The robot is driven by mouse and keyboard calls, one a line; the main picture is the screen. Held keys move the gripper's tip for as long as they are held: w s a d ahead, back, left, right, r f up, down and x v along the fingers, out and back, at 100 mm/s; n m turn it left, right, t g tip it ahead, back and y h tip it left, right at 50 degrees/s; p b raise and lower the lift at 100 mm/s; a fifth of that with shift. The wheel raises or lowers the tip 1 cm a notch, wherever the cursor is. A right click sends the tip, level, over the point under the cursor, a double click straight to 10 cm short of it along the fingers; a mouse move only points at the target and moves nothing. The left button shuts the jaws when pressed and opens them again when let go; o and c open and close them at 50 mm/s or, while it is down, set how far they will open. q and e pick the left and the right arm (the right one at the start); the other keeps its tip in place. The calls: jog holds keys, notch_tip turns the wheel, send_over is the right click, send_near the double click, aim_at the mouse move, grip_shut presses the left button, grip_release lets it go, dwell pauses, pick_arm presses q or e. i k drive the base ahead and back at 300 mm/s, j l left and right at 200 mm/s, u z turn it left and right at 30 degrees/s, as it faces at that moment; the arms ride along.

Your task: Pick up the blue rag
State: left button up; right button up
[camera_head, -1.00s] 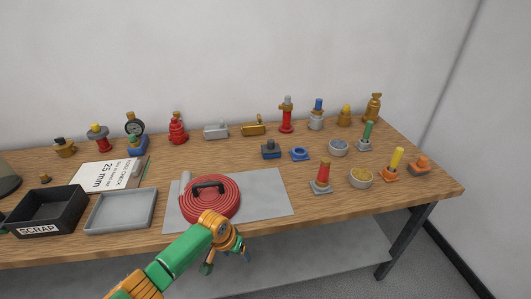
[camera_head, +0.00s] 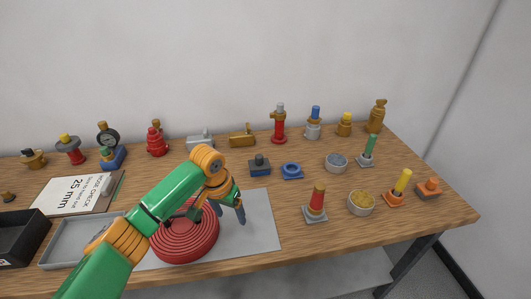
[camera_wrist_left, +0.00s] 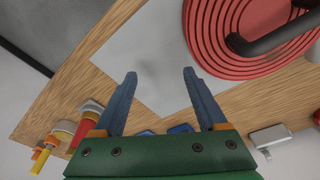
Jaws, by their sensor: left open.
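I cannot make out a blue rag in either view. The blue items that show are a blue ring (camera_head: 291,171) and a blue block with a dark top (camera_head: 260,166), both on the bench behind the grey mat (camera_head: 262,232). My left gripper (camera_head: 228,210) is above the mat, just right of the coiled red hose (camera_head: 186,240), which my arm partly covers. In the left wrist view the gripper (camera_wrist_left: 160,74) is open, with its two blue-grey fingers apart and nothing between them but the mat (camera_wrist_left: 150,55) below. My right gripper is not in view.
Valves and fittings stand along the bench's back, including a tall red one (camera_head: 279,124). At right are a red cone-like fitting (camera_head: 317,202), a bowl of brass bits (camera_head: 361,203) and a yellow-topped fitting (camera_head: 398,188). A grey tray (camera_head: 68,246) and a black bin (camera_head: 20,240) are left.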

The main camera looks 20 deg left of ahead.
aim_at(260, 166)
jog(key=i, duration=0.95)
